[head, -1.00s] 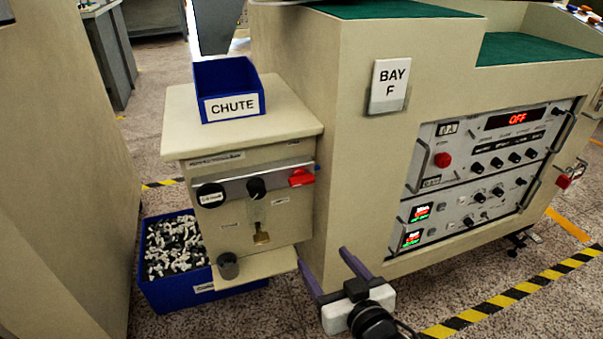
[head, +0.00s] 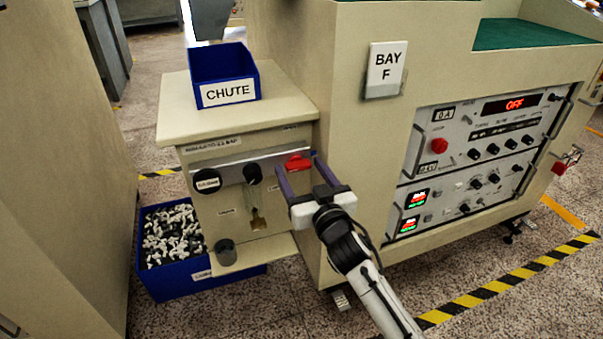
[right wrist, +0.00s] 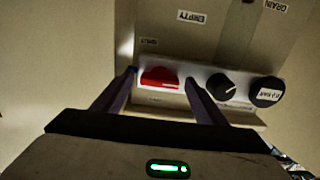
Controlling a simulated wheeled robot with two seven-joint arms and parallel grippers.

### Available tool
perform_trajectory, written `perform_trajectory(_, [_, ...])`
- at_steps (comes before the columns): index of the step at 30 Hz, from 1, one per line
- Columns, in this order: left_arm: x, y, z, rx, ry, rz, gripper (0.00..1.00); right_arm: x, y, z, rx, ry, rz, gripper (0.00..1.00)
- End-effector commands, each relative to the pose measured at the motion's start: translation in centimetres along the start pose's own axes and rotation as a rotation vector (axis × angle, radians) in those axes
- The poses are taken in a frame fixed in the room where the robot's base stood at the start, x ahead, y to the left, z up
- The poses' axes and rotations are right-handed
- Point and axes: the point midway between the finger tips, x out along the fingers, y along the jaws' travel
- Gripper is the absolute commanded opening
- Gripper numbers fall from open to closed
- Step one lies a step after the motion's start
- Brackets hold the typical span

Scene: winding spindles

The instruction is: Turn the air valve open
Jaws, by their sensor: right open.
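The red valve handle (head: 299,163) sits at the right end of the grey strip on the front of the cabinet under the chute bin. It lies roughly lengthwise along the strip, with a small blue part at its right. My right gripper (head: 296,162) is open, its two purple fingers pointing at the handle, one to each side. In the right wrist view, which is upside down, the red handle (right wrist: 159,78) shows between the fingertips (right wrist: 160,77). The fingers do not appear closed on it; I cannot tell whether they touch it. My left gripper is out of view.
A black knob (head: 253,174) and a round black labelled knob (head: 207,181) share the strip. Below are a brass piece (head: 257,219) and a dark cup (head: 225,252) on a ledge. The Bay F cabinet (head: 347,140) stands close on the right.

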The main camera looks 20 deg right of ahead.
Motion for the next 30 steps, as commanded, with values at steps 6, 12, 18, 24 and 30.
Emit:
perform_trajectory(6, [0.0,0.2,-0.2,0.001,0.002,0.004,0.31,0.1,0.0,0.0,0.0,-0.001,0.0,0.66])
perform_trajectory(12, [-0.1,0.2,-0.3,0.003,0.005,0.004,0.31,0.1,0.0,0.0,-0.001,-0.001,0.0,0.39])
perform_trajectory(18, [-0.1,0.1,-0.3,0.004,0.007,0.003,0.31,0.1,0.0,0.0,-0.003,-0.001,0.0,0.24])
perform_trajectory(24, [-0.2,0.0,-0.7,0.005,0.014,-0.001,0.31,0.1,0.0,0.0,-0.038,-0.001,0.0,0.24])
perform_trajectory(30, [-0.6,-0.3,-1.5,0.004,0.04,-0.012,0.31,0.1,0.0,-0.1,-0.147,0.0,0.0,0.24])
